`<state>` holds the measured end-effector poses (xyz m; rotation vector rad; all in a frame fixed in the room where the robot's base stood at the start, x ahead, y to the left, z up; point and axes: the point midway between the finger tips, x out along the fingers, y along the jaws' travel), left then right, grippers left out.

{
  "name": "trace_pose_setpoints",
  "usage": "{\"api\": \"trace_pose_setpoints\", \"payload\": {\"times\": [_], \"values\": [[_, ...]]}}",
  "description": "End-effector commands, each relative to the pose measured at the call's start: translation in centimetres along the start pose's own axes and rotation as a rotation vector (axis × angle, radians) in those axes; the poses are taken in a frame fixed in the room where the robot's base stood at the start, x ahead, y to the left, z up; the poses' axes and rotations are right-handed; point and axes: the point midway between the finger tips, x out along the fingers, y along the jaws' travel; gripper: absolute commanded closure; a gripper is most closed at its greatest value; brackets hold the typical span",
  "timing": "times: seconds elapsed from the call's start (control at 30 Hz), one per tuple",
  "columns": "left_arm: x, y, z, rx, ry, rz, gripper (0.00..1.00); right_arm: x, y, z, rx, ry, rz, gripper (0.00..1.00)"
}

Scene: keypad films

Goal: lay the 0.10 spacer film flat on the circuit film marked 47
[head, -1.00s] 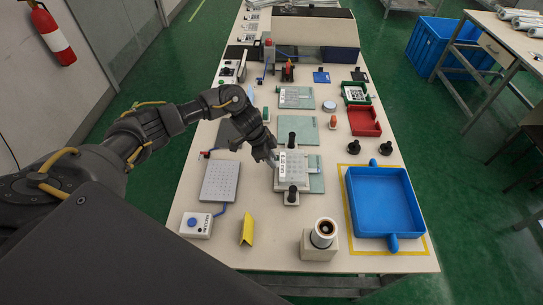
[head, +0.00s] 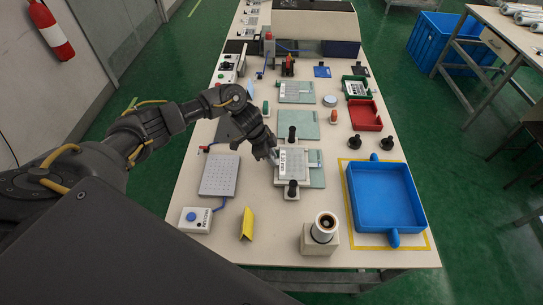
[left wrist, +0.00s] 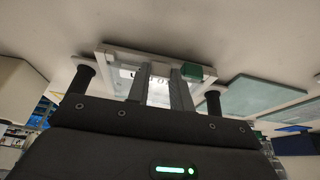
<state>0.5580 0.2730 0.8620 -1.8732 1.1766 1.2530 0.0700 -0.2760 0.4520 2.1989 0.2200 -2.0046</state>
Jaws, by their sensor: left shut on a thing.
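My left gripper (head: 274,157) is at the left edge of a pale, light-framed film (head: 293,167) over the near green plate (head: 317,178), between two black knobs. In the left wrist view the gripper fingers (left wrist: 160,88) are shut at the edge of a pale sheet (left wrist: 122,56), between the two dark posts. I cannot read 0.10 or 47 on any film, and cannot tell whether the held film touches what lies under it. Another printed film (head: 297,88) lies on the far green plate. My right gripper is not in view.
A blue tray (head: 352,200) stands at right inside yellow tape. A perforated grey plate (head: 219,175) lies at left. A middle green plate (head: 305,127) is bare beside a black knob.

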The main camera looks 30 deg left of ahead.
Motion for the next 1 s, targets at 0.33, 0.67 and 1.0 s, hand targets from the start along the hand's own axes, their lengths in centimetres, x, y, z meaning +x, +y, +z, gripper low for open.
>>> {"api": "trace_pose_setpoints", "payload": {"times": [0.33,0.67,1.0], "values": [[0.52,0.01,0.19,0.0,0.0,0.0,0.99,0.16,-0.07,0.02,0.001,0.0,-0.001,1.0],[0.72,0.01,0.28,0.001,0.0,0.0,0.99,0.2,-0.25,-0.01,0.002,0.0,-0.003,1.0],[0.71,-0.01,0.29,0.0,0.0,0.0,0.53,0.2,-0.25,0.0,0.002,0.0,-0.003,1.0]]}}
